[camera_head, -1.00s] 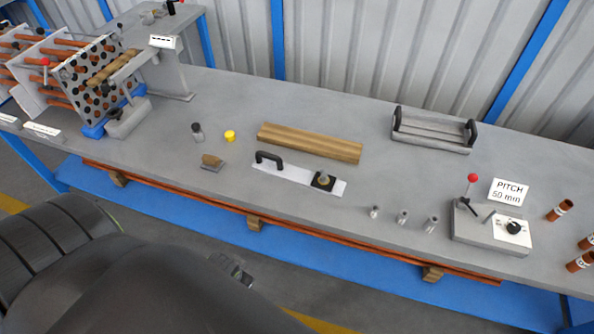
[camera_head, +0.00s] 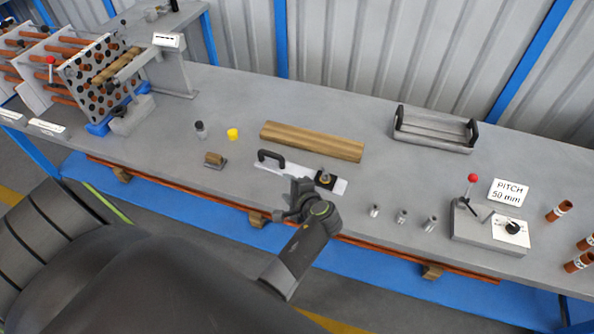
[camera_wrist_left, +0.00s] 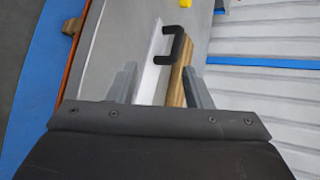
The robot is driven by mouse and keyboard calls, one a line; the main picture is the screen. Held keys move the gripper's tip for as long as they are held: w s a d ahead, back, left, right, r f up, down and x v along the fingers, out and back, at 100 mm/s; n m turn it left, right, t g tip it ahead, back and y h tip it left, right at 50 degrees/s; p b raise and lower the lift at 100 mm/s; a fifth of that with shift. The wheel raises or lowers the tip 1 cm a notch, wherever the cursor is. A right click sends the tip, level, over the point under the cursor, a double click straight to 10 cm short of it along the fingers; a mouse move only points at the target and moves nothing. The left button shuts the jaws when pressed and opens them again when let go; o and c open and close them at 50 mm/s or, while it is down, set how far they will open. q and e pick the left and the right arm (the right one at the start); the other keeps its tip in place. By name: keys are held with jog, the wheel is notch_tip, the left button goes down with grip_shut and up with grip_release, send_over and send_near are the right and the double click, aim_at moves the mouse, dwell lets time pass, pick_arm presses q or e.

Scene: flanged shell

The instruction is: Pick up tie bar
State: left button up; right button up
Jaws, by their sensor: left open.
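Contact cannot be told. My right gripper is not in view.
A wooden block (camera_head: 312,142) lies just behind the bar. A yellow cap (camera_head: 233,134), a small brown-topped piece (camera_head: 215,160) and several metal sleeves (camera_head: 402,216) lie around it. A pitch gauge (camera_head: 490,228) stands right, a grey cradle (camera_head: 434,130) behind. A tube rack (camera_head: 100,75) stands left.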

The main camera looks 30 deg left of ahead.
pick_arm(q)
jog(key=w+d+m+t, duration=0.1)
jog(key=w+d+m, duration=0.1)
jog(key=w, duration=0.1)
jog(key=b, duration=0.6)
send_near(278, 158)
jog(key=x, duration=0.3)
jog(key=shift+d+f, duration=0.1)
jog(key=shift+f, duration=0.3)
jog(key=shift+w+a+b, duration=0.25)
jog(key=shift+a+b, duration=0.05)
jog(key=shift+a, duration=0.1)
jog(key=b+x, duration=0.3)
jog(key=x, duration=0.1)
jog(key=shift+a+f, duration=0.15)
jog(key=shift+a, duration=0.05)
jog(key=shift+w+a+b, duration=0.25)
jog(key=shift+a+b, duration=0.05)
